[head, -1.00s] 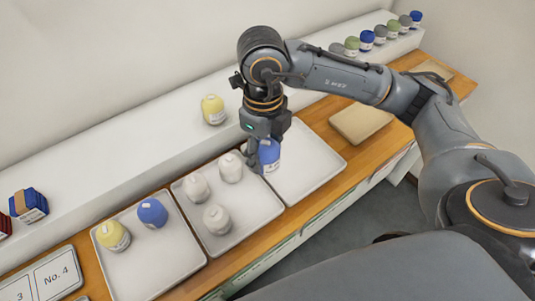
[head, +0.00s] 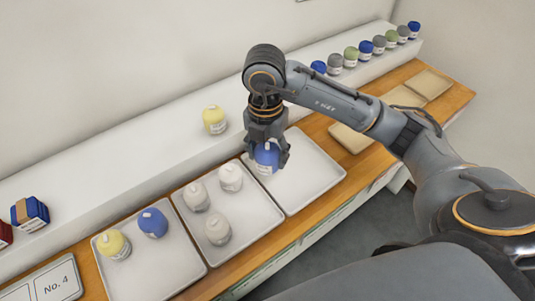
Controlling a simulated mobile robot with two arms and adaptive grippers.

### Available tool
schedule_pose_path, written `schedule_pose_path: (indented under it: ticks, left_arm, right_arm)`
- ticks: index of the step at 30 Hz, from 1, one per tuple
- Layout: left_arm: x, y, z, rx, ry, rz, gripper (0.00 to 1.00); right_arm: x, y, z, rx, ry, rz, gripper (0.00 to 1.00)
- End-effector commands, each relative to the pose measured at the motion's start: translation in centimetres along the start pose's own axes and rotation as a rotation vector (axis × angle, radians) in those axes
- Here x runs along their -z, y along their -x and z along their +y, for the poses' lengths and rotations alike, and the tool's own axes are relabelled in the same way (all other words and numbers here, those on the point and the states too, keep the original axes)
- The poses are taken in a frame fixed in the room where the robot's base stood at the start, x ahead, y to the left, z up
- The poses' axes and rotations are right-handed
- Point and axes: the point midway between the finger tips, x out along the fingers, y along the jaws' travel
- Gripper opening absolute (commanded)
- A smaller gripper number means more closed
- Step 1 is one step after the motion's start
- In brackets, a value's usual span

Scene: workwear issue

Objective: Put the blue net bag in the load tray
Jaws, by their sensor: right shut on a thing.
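My right gripper (head: 267,146) is shut on a blue bag (head: 266,158) with a white label, with a finger on each side of it. It holds the bag upright over the far left part of the empty right-hand tray (head: 308,178). I cannot tell whether the bag touches the tray. Another blue bag (head: 153,222) stands with a yellow bag (head: 114,243) in the left tray (head: 165,268). Which tray is the load tray is not marked in view. My left gripper is not in view.
Several white bags (head: 218,229) stand in the middle tray (head: 252,241). A yellow bag (head: 214,119) stands on the white ledge (head: 120,155), with a row of bags (head: 351,54) farther right. Flat tan pads (head: 350,138) lie right of the trays. A "No. 4" sign (head: 56,283) is at front left.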

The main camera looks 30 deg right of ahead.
Motion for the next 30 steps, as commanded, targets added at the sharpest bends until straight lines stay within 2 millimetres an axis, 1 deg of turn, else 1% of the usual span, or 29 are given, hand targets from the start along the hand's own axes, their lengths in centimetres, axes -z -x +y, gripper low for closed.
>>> schedule_pose_path:
  ticks: [1,4,7,12,18,21,25,30]
  left_arm:
    - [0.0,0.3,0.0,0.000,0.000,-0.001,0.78]
    - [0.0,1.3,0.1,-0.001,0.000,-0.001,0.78]
    - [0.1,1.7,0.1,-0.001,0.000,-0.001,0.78]
    - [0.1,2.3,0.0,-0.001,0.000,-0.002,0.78]
    - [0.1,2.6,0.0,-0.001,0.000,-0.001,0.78]
    - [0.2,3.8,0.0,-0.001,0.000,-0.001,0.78]
    - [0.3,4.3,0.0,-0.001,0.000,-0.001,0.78]
    - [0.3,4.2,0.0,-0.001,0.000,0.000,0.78]
  right_arm:
    - [-1.2,-0.5,0.5,0.003,-0.006,0.004,0.24]
    - [-3.6,-1.2,1.4,0.005,-0.005,0.001,0.24]
    - [-5.0,-3.5,2.0,0.006,-0.001,0.003,0.24]
    - [-6.8,-5.9,2.9,0.002,0.001,0.001,0.24]
    - [-7.8,-7.3,3.4,0.001,0.001,0.000,0.24]
    - [-7.8,-8.6,3.4,0.004,0.004,0.003,0.24]
    - [-7.8,-10.1,3.5,0.002,0.004,0.001,0.24]
    - [-7.9,-10.5,3.5,-0.002,0.004,-0.001,0.24]
